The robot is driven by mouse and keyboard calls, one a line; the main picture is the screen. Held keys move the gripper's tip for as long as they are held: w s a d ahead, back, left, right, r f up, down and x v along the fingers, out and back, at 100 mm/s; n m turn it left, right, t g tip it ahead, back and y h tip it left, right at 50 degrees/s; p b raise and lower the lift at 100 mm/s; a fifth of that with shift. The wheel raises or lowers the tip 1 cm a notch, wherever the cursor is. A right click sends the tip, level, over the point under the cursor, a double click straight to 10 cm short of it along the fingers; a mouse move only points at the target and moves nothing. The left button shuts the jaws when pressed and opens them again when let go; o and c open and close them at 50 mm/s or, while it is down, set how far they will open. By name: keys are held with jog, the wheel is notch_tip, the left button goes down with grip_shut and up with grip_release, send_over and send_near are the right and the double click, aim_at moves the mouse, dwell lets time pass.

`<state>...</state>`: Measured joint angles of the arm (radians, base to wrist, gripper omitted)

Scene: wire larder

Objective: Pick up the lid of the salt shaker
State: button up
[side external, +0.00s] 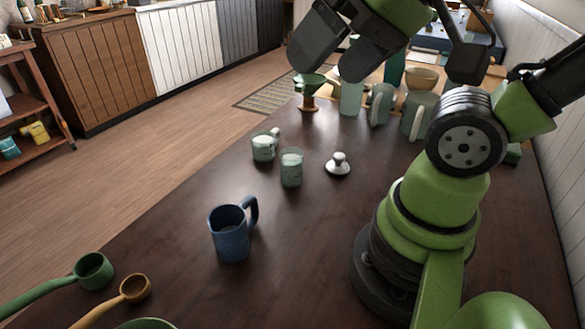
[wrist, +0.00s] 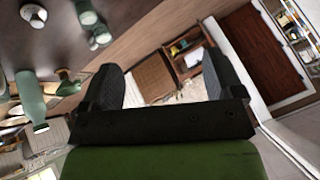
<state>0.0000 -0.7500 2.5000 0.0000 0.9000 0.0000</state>
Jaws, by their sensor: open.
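A small silvery lid with a round knob (side external: 338,164) sits on the dark table, apart from the glass vessels. It seems to show at the upper left in the wrist view (wrist: 34,16). An open glass jar with pale contents (side external: 291,168) stands left of the lid and may be the salt shaker. My gripper (side external: 327,64) is raised above the far part of the table, well away from the lid. Its two dark fingers are spread with nothing visible between them; they also show apart in the wrist view (wrist: 161,55).
A glass cup with a handle (side external: 264,146) stands behind the jar. A blue mug (side external: 231,236) is nearer the camera. A green ladle (side external: 91,271) and a wooden one (side external: 134,287) lie at lower left. Green pitchers (side external: 381,104) crowd the far end. Table around the lid is clear.

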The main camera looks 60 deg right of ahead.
jog(key=c, duration=0.5)
jog(key=m+g+h, duration=0.4)
jog(key=m+h, duration=0.1)
send_near(340, 155)
jog(key=x, duration=0.4)
jog(key=shift+a+f, duration=0.3)
jog(key=shift+f, duration=0.05)
jog(key=shift+d+x, duration=0.15)
jog(key=shift+x, duration=1.3)
jog(key=shift+d+x, duration=0.15)
jog(key=shift+x, duration=1.3)
